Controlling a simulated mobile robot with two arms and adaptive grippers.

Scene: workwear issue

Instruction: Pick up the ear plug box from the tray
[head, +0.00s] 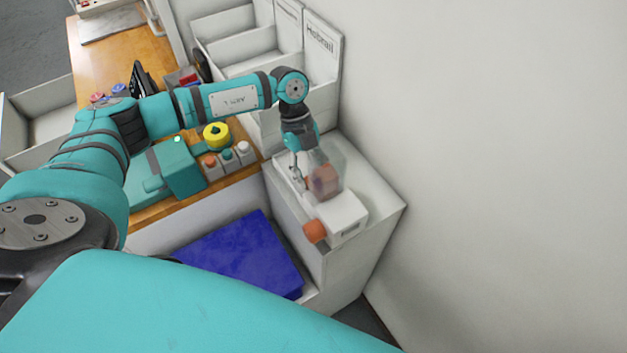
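My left gripper (299,172) is lowered over a white cabinet, beside a clear container (335,165) with brownish-orange contents. I cannot tell whether it touches the container or whether its fingers are open. The container is at a white unit (342,213) with an orange round part (314,231) at its front. A small grey tray (172,79) with a red item (190,79) is on the wooden counter, partly hidden behind my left arm. I cannot tell for certain which thing is the ear plug box. My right gripper is not in view.
White stepped shelves (235,45) stand behind the arm. The wooden counter (150,212) holds a teal machine (180,165), a yellow round item (216,135) and small bottles (227,158). A blue slab (240,255) lies low in front. A bare wall closes the right side.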

